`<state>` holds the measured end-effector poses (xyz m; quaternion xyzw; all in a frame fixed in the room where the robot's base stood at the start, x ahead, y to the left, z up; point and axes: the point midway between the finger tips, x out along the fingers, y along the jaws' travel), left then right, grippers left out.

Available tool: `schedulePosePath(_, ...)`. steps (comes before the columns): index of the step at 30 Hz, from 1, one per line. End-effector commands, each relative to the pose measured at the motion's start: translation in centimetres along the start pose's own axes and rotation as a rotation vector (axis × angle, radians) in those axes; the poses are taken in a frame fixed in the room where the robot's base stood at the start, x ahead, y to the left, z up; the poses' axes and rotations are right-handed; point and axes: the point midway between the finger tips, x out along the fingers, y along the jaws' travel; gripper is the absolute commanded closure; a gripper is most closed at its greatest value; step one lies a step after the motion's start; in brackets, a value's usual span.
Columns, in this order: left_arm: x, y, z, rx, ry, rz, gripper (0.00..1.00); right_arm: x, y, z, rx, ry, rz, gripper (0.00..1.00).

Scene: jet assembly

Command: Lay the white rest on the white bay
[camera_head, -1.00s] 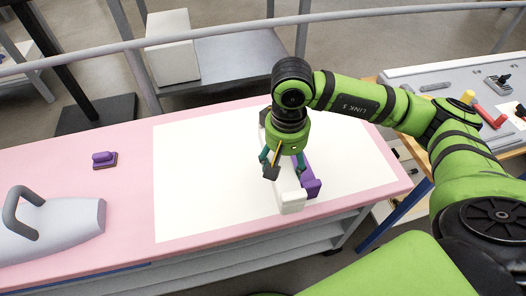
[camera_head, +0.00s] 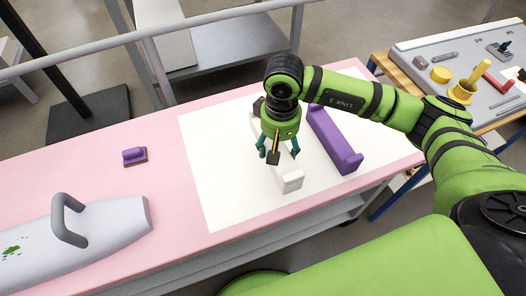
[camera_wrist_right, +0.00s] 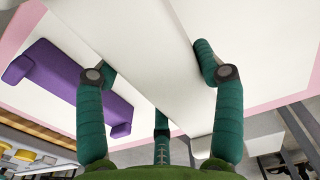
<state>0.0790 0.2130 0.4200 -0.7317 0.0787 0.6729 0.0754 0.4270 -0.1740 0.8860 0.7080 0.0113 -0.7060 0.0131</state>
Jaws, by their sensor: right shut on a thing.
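The white rest (camera_head: 291,181) is a long white block with a raised end, seen over the white bay (camera_head: 220,165), the white rectangle on the pink table. My right gripper (camera_head: 280,155) is shut on the rest near its middle and hides part of it. In the right wrist view the rest (camera_wrist_right: 150,50) runs between the two fingers, with the bay (camera_wrist_right: 270,55) behind it. Whether the rest touches the bay or hangs just above it, I cannot tell. My left gripper is not in view.
A purple rest (camera_head: 330,135) lies on the bay, to the right of the white rest and apart from it. A small purple piece (camera_head: 134,155) and a grey body with a handle (camera_head: 85,230) are on the pink table's left. A tool board (camera_head: 460,75) stands at right.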

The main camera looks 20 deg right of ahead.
Motion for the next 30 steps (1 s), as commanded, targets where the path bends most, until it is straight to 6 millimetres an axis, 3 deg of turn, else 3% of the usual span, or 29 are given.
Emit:
schedulePosePath(3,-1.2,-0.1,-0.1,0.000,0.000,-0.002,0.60,1.2,-2.6,-0.8,-0.002,-0.004,-0.003,0.68)
schedulePosePath(9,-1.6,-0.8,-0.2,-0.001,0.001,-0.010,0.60,2.7,-4.5,-1.6,0.000,-0.002,0.000,0.68)
schedulePosePath(19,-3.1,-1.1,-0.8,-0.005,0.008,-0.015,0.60,6.5,-4.7,-1.6,0.002,-0.003,0.000,0.68)
schedulePosePath(30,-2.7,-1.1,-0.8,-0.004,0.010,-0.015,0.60,7.2,-4.6,-1.7,0.000,0.001,0.001,0.68)
